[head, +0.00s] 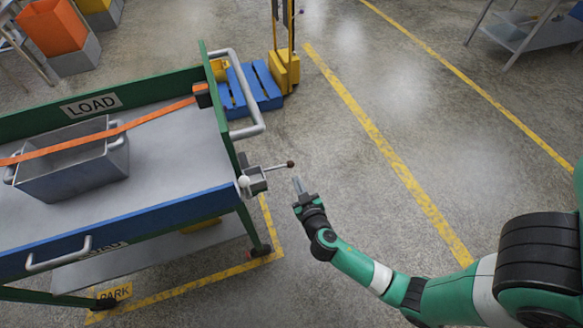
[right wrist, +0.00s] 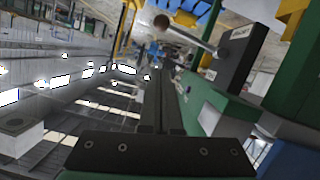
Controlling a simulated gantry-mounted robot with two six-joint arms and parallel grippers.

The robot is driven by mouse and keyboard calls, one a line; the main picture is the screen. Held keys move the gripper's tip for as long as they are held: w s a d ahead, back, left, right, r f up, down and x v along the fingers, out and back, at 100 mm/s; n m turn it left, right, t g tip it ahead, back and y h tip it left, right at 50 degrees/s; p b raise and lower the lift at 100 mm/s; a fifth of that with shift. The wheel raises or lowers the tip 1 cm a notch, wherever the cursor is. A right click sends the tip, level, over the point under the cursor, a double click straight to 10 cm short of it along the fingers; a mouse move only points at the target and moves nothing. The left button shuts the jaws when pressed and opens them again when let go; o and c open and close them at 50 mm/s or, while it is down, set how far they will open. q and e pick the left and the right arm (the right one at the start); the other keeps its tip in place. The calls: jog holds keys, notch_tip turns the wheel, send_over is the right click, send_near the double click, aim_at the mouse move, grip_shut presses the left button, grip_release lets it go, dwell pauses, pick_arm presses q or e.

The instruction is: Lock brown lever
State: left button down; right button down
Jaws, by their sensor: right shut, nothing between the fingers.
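The brown lever (head: 290,164) is a thin metal rod with a brown ball knob. It sticks out to the right from a grey bracket (head: 256,178) at the cart's right end. In the right wrist view the brown lever (right wrist: 188,38) rises from a dark plate (right wrist: 240,52), its knob toward the upper middle. My right gripper (head: 297,184) is shut and empty, just below and right of the knob, apart from it. Its closed fingers (right wrist: 161,92) point ahead below the lever in the wrist view. My left gripper is not in view.
The green and blue cart (head: 165,205) carries a grey bin (head: 75,170) under an orange strap (head: 150,117). A pale knob (head: 244,181) sits beside the bracket. A grey handle (head: 258,105) juts from the cart's end.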

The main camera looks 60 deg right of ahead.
aim_at(292, 167)
jog(key=b+x, duration=0.1)
jog(key=x, duration=0.2)
jog(key=f+b+x, duration=0.1)
jog(key=x, duration=0.3)
jog(key=s+f+b+x, duration=0.1)
jog(key=b+x, duration=0.1)
jog(key=x, duration=0.2)
jog(key=shift+d+f, duration=0.1)
jog(key=shift+f, duration=0.2)
